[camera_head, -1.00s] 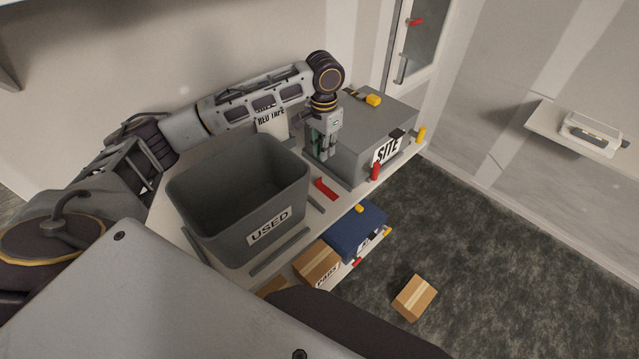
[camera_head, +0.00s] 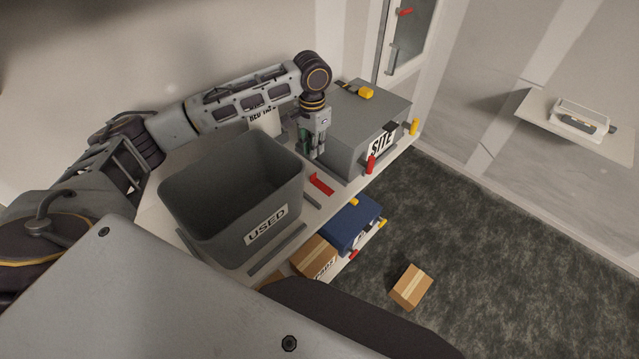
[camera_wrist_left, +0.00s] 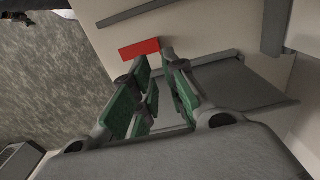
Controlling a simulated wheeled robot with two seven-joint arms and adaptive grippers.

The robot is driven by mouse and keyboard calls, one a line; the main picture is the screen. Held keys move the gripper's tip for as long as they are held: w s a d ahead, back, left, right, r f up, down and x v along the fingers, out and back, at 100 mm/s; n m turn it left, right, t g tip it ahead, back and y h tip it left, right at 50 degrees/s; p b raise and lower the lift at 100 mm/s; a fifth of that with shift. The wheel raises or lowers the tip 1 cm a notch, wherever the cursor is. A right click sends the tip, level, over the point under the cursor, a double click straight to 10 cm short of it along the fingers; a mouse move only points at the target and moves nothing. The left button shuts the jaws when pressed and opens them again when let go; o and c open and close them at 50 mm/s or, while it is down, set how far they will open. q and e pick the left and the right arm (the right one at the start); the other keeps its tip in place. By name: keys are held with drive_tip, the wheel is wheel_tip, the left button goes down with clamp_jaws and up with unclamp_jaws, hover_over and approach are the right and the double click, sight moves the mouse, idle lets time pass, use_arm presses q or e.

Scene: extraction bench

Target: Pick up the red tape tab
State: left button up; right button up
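The red tape tab (camera_head: 321,184) lies flat on the white bench top, between the grey USED bin (camera_head: 290,190) and the grey SITE box (camera_head: 352,155). It also shows in the left wrist view (camera_wrist_left: 139,49), just past my fingertips. My left gripper (camera_head: 311,152) points down near the SITE box, a little behind the tab. In the left wrist view its green-padded fingers (camera_wrist_left: 154,62) are apart with nothing between them, and the tips come close to the tab's edge. I cannot tell whether they touch it. My right gripper is not in view.
The USED bin stands open and looks empty. A small red part (camera_head: 370,165) is on the SITE box's front. Below are a blue case (camera_head: 345,228) and a cardboard box (camera_head: 314,257). Another carton (camera_head: 410,287) lies on the dark floor.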

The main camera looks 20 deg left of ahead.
use_arm(q)
drive_tip(key=shift+f+p, duration=0.35)
drive_tip(key=shift+f, duration=2.75)
drive_tip(key=shift+f, duration=0.15)
drive_tip(key=shift+f+p, duration=0.45)
drive_tip(key=shift+f, duration=2.2)
clamp_jaws()
drive_tip(key=shift+r, duration=0.15)
wheel_tip(320, 180, up, 9)
drive_tip(key=shift+f+b, duration=0.2)
drive_tip(key=shift+b, duration=0.65)
drive_tip(key=shift+r, duration=0.6)
